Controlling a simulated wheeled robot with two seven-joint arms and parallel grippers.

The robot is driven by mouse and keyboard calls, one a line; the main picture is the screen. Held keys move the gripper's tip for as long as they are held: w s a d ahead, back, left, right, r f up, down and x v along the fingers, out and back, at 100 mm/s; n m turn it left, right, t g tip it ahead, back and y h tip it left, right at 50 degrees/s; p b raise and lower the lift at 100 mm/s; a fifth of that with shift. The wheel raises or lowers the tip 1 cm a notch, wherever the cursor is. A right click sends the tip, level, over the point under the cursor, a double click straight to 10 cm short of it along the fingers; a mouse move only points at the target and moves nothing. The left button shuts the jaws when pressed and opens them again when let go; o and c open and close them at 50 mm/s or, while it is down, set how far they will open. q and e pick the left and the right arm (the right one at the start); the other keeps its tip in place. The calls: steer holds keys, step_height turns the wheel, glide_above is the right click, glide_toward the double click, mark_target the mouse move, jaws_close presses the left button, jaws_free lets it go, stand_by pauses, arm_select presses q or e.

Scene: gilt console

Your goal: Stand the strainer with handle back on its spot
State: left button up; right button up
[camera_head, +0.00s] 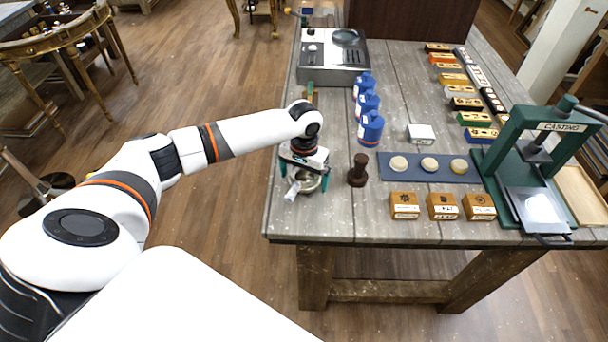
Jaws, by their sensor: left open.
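A round metal bowl-shaped piece (309,185), which looks like the strainer, is at the left edge of the wooden table, directly under my left gripper. A small pale piece, perhaps its handle or a label, sticks out toward the lower left. My left gripper (304,177) points down with its teal fingers spread on either side of the metal piece. I cannot tell whether the fingers touch it. The gripper body hides its far side. My right gripper is not in view.
A dark stamp (357,171) stands just right of the gripper. Behind are blue bottles (370,128) and a metal appliance (332,58). Wooden blocks (405,206), a blue mat with discs (445,174) and a green press (510,150) fill the right. Bare tabletop (310,220) shows in front.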

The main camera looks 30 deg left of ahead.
mark_target(304, 178)
arm_select(q)
steer(key=shift+r, duration=0.1)
step_height(304, 178, up, 12)
steer(key=b, duration=0.2)
steer(key=shift+b, duration=0.4)
